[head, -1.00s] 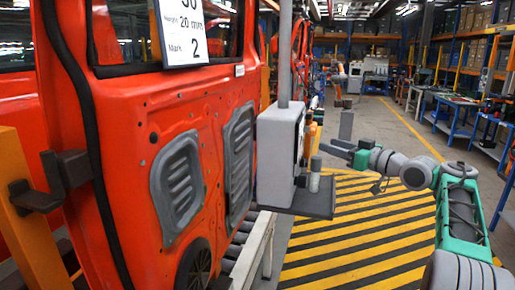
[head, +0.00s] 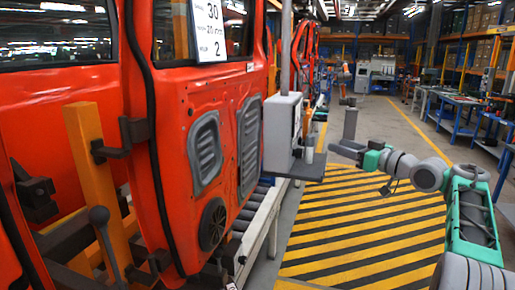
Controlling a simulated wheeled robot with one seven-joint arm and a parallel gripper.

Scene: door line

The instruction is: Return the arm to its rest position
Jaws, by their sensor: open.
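My arm, grey and green, reaches in from the right side of the head view, bent at the elbow above the striped floor. My gripper (head: 347,150) is at its far end, a little right of the grey box on the door line. It is open, and I see nothing held between its fingers. It is apart from the red door and from the grey box.
A red door (head: 190,130) with grey vents hangs at the left. A grey box (head: 282,134) with a dark shelf (head: 307,170) stands beside it. Orange posts (head: 92,165) and a lever (head: 100,218) are nearer. The yellow-striped floor (head: 350,240) is clear. Blue benches (head: 458,115) line the right.

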